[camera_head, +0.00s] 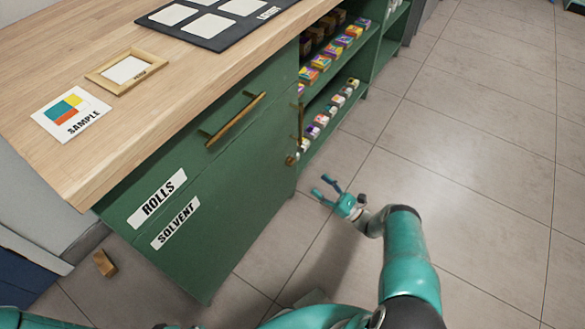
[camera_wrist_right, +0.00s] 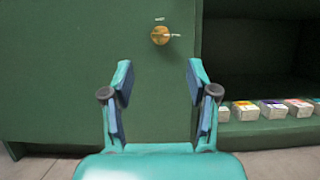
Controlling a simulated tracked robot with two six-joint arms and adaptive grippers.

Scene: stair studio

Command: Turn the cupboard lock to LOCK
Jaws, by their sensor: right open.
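The cupboard (camera_head: 245,170) is green, under a wooden worktop; its door front fills the left of the right wrist view (camera_wrist_right: 60,70). A round brass lock (camera_wrist_right: 160,35) sits on that front, with small marks above and to its right that are too small to read. In the head view the lock (camera_head: 291,160) shows edge-on near the front's right end. My right gripper (camera_head: 325,188) is open and empty, in front of the cupboard and apart from it. In the wrist view its fingers (camera_wrist_right: 158,75) stand either side of a line below the lock. My left gripper is out of view.
Open shelves (camera_head: 345,75) with small coloured boxes adjoin the cupboard. A brass handle (camera_head: 236,120) sticks out of the front. A frame (camera_head: 98,72) and a sample card (camera_head: 50,120) lie on the worktop (camera_head: 160,95). The tiled floor (camera_head: 480,140) at right is clear.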

